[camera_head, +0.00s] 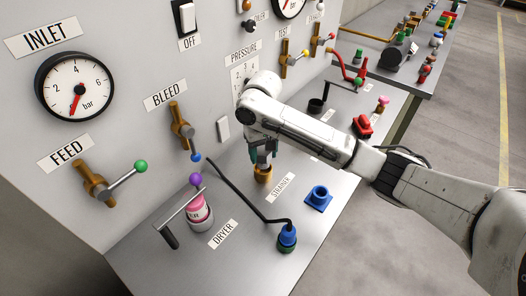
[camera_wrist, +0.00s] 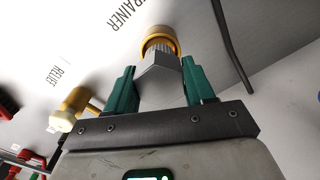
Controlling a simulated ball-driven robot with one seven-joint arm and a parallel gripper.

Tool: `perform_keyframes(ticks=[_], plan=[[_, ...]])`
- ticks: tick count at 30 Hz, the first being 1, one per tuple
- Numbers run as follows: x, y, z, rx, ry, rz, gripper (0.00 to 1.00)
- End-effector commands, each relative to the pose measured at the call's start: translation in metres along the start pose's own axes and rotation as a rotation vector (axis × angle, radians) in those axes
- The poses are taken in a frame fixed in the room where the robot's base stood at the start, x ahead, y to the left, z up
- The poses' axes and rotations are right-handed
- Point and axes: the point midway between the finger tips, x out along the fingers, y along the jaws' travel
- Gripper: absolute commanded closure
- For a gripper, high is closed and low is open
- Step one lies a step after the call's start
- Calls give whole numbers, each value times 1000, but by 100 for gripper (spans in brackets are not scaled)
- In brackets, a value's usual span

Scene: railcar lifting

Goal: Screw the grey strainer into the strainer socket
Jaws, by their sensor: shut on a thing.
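The grey strainer (camera_wrist: 160,74) has a hexagonal head and a ribbed part beyond it. In the wrist view my gripper (camera_wrist: 158,84) has its green fingers on either side of the head, shut on it. The ribbed end is at the mouth of the brass strainer socket (camera_wrist: 162,34) and lines up with it. How deep it sits cannot be told. In the head view my gripper (camera_head: 263,152) points down over the socket (camera_head: 263,175), beside the STRAINER label (camera_head: 282,187), and the strainer is mostly hidden between the fingers.
A blue square fitting (camera_head: 319,196) stands right of the socket. A bent black hose (camera_head: 240,195) runs at the left to a blue and green fitting (camera_head: 287,238). The pink dryer (camera_head: 198,210) and the upright panel with gauges (camera_head: 75,88) are further left.

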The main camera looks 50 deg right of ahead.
Motion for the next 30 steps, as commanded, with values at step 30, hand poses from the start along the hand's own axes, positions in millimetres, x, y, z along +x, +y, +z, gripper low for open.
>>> perform_keyframes(ticks=[30], plan=[[23, 0, 0, 0, 1, -1, 87]])
